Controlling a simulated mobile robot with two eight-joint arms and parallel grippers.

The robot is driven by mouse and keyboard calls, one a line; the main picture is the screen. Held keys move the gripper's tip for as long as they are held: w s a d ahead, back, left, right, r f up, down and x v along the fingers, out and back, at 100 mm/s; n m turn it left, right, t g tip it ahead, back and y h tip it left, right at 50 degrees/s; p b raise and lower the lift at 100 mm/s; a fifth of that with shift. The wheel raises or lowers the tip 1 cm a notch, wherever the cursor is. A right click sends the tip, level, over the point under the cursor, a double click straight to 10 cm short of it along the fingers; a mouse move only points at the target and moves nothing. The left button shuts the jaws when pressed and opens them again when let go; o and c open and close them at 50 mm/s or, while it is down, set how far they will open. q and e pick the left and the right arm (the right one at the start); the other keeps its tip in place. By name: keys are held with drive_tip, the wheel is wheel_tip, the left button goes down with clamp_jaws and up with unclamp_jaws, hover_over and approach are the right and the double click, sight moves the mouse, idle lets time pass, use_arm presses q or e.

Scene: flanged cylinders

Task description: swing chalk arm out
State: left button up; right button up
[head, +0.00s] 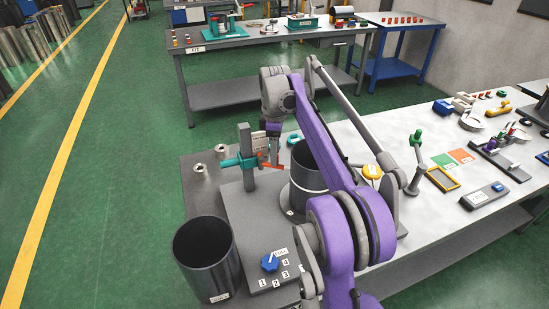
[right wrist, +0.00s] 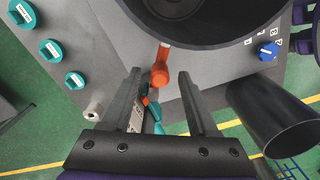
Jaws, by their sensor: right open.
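The chalk arm is an orange-red piece (head: 264,160) at the teal slide (head: 240,161) on a grey post (head: 245,140). In the right wrist view the chalk arm (right wrist: 160,76) has a pale tip reaching the rim of a dark cylinder (right wrist: 200,25). The same cylinder (head: 308,165) stands on the grey machine in the head view, partly hidden by my arm. My right gripper (head: 273,138) is open, close above the chalk arm. In the right wrist view its fingers (right wrist: 160,88) are on either side of the orange part, with gaps showing. My left gripper is not in view.
A blue knob (head: 270,262) with numbered labels is on the machine's front. A second dark open cylinder (head: 207,258) stands at its front left. The bench (head: 420,225) to the right holds a yellow frame (head: 443,179) and several tools. Green floor is free at left.

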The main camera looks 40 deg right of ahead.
drive_tip(key=shift+f, duration=0.9)
drive_tip(key=shift+c, duration=0.3)
clamp_jaws()
idle(0.6)
